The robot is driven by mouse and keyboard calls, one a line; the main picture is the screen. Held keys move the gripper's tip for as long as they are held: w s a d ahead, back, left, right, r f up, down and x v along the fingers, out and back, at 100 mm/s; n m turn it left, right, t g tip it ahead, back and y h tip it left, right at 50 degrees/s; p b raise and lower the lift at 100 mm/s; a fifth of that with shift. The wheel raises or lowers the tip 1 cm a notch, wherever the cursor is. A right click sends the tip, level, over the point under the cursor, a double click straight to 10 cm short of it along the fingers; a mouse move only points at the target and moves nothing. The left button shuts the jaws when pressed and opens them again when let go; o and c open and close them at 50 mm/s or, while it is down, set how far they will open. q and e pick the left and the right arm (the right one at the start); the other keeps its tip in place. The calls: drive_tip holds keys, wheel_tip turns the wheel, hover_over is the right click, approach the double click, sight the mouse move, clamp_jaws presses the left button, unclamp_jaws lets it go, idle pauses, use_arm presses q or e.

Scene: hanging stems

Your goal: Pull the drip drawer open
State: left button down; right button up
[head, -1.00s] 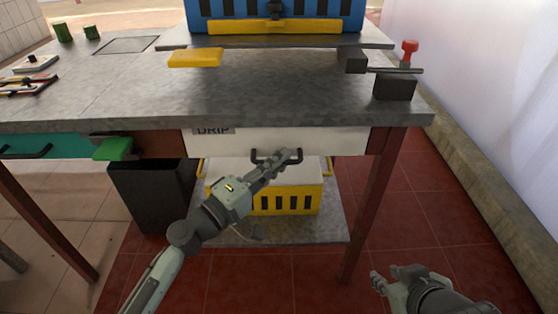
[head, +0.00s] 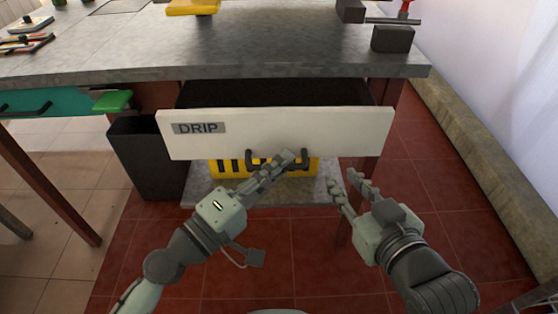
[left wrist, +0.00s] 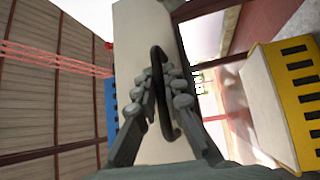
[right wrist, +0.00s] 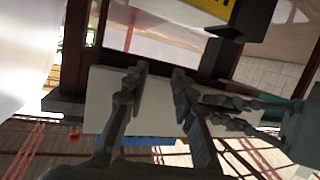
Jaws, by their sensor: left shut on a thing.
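The drip drawer (head: 330,130) has a white front with a grey "DRIP" label (head: 198,128), and it stands out from under the grey bench top, its dark inside (head: 280,93) showing. My left gripper (head: 284,160) is shut on the dark bar handle (head: 258,160) low on the front. In the left wrist view the handle (left wrist: 161,85) passes between its fingers. My right gripper (head: 350,182) is open and empty, just below and in front of the drawer's right part. In the right wrist view its fingers (right wrist: 155,75) are apart before the white front (right wrist: 105,95).
A yellow slotted crate (head: 235,168) sits on the low shelf under the drawer. A black bin (head: 150,160) stands to its left. A teal drawer (head: 60,103) and a green block (head: 112,101) are further left. Red tiled floor lies clear at the right.

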use_arm(q)
drive_tip(key=c, duration=1.6)
unclamp_jaws()
drive_tip(key=v, duration=1.2)
drive_tip(key=shift+f, duration=0.1)
